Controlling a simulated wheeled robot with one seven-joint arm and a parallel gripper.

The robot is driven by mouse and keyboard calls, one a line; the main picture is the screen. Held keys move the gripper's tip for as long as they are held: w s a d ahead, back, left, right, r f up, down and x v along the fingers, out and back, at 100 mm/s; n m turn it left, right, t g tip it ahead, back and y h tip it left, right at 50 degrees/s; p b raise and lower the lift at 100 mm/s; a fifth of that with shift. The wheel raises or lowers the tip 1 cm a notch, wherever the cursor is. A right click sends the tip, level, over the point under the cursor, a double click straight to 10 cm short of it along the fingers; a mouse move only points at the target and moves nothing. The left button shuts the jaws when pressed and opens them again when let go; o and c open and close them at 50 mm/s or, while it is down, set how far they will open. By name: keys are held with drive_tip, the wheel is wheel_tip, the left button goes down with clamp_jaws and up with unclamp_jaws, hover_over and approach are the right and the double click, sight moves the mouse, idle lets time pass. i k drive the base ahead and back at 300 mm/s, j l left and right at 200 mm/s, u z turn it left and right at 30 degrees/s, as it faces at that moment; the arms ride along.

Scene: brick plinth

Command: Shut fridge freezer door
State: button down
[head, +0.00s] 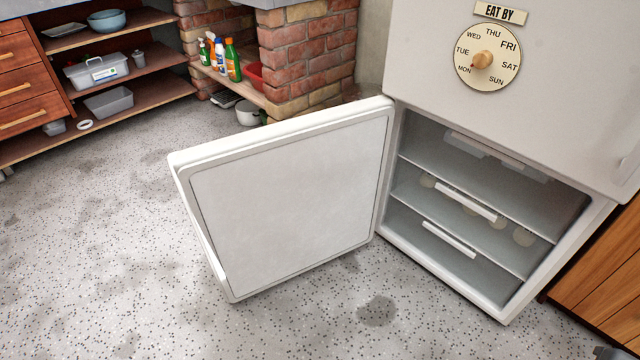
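The white freezer door (290,190) is the lower door of the fridge. It stands wide open, swung out to the left from its hinge side near the middle of the picture. Its flat inner panel faces me. The open freezer compartment (480,205) shows shelves and drawers with pale handles, and several round pale shapes behind them. The upper fridge door (575,100) is shut and carries an "EAT BY" day dial (488,57).
Speckled grey floor (100,250) is clear to the left and in front of the door. A brick plinth (310,55) with bottles stands behind it. Open wooden shelves (150,60) are at the back left. A wooden cabinet (600,270) stands close to the fridge's right.

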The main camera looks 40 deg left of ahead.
sight(267, 206)
drive_tip(key=k+j+z, duration=0.1)
drive_tip(key=j, duration=0.35)
drive_tip(key=k+j+z, duration=0.1)
drive_tip(key=j, duration=0.3)
drive_tip(key=k+j+z, duration=0.1)
drive_tip(key=j, duration=0.3)
drive_tip(key=k+j+z, duration=0.1)
drive_tip(key=j, duration=0.3)
drive_tip(key=k+j+z, duration=0.1)
drive_tip(key=j, duration=0.3)
drive_tip(key=k+j+z, duration=0.1)
drive_tip(key=k+j, duration=0.15)
drive_tip(key=j, duration=0.15)
drive_tip(key=k+j+z, duration=0.1)
drive_tip(key=j, duration=0.25)
drive_tip(key=k+j, duration=0.2)
drive_tip(key=j, duration=0.2)
drive_tip(key=k+j, duration=0.25)
drive_tip(key=j, duration=0.15)
drive_tip(key=k+j, duration=0.2)
drive_tip(key=j, duration=0.2)
drive_tip(key=k+j, duration=0.2)
drive_tip(key=j, duration=0.2)
drive_tip(key=i+l, duration=0.3)
drive_tip(key=i, duration=0.1)
